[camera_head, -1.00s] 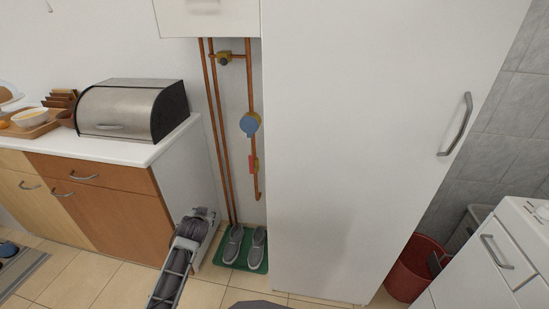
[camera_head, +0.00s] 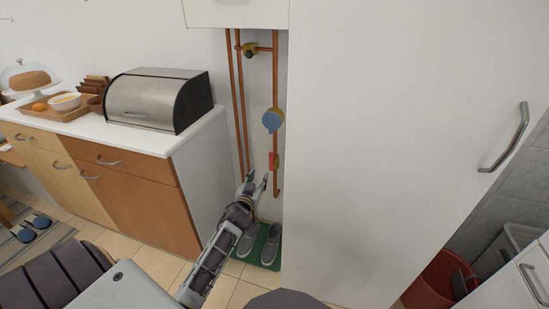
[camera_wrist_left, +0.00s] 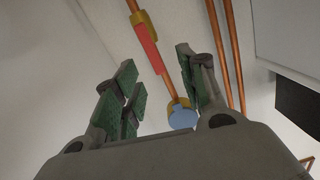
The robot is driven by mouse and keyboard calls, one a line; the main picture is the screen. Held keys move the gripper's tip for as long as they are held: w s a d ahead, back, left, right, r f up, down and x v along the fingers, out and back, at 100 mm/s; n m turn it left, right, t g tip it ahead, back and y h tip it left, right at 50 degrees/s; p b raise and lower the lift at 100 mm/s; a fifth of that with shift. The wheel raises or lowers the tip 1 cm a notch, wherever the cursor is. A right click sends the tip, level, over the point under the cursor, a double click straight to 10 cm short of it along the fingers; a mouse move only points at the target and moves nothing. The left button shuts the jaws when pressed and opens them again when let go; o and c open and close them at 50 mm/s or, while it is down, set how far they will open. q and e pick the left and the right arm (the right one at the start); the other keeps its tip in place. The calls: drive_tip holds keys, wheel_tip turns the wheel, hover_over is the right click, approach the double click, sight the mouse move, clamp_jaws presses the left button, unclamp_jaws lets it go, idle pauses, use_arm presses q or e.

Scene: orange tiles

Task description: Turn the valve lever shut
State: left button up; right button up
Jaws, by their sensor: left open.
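The valve has a red lever (camera_head: 271,161) on a brass body (camera_head: 277,161), set on a copper pipe in the gap beside the tall white cabinet. The lever lies roughly along the pipe. My left gripper (camera_head: 259,181) is open and empty, just below and left of the lever in the head view. In the left wrist view the red lever (camera_wrist_left: 147,48) and its brass body (camera_wrist_left: 140,17) show beyond the open fingers (camera_wrist_left: 157,72). The lever appears between the fingertips there, apart from both. My right gripper is not in view.
A blue round meter (camera_head: 272,121) sits on the same pipe above the lever. Another brass fitting (camera_head: 251,50) is higher up. The white cabinet (camera_head: 390,150) bounds the gap at right, the wooden counter unit (camera_head: 130,190) at left. Grey shoes (camera_head: 270,247) stand below on a green mat.

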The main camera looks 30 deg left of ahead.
use_arm(q)
drive_tip(key=shift+w+d+r+n+t+h, duration=0.2)
drive_tip(key=shift+d+r+n+t+h, duration=0.3)
drive_tip(key=shift+r, duration=0.3)
drive_tip(key=shift+d, duration=0.1)
drive_tip(key=shift+w, duration=0.15)
